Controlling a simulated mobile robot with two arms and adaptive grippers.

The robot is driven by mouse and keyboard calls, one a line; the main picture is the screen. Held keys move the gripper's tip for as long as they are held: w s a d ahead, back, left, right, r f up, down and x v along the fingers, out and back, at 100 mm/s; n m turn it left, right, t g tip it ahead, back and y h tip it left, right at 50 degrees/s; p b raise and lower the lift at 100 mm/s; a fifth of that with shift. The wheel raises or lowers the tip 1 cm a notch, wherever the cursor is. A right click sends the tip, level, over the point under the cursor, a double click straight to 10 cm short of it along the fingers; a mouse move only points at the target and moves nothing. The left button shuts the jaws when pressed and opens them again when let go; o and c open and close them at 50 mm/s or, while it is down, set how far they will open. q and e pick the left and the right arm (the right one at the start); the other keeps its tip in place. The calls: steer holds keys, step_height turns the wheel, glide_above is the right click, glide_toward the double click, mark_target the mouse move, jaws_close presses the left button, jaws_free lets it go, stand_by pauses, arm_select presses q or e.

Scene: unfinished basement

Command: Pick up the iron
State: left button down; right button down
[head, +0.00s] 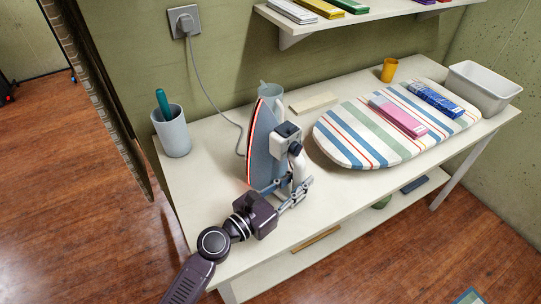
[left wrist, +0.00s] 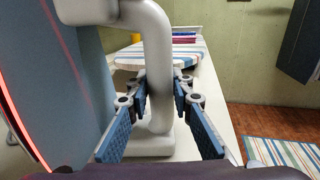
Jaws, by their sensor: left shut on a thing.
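The iron (head: 262,150) stands on its heel on the white table (head: 215,225), with its soleplate facing left and a red glow along its edge. My left gripper (head: 298,190) is at its handle, on the side away from the soleplate. In the left wrist view the pale handle (left wrist: 158,60) runs upright between the blue-padded fingers (left wrist: 162,97), which are shut on it. The iron's base appears at table level. My right gripper is not in view.
A grey cord runs from the wall socket (head: 184,21) down behind the iron. The striped ironing board (head: 340,140) with boxes lies right, near a white bin (head: 483,88). A shelf (head: 345,20) hangs above.

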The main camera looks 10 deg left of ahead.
arm_select(q)
steer(key=shift+w+r, duration=0.1)
steer(key=shift+r, duration=0.2)
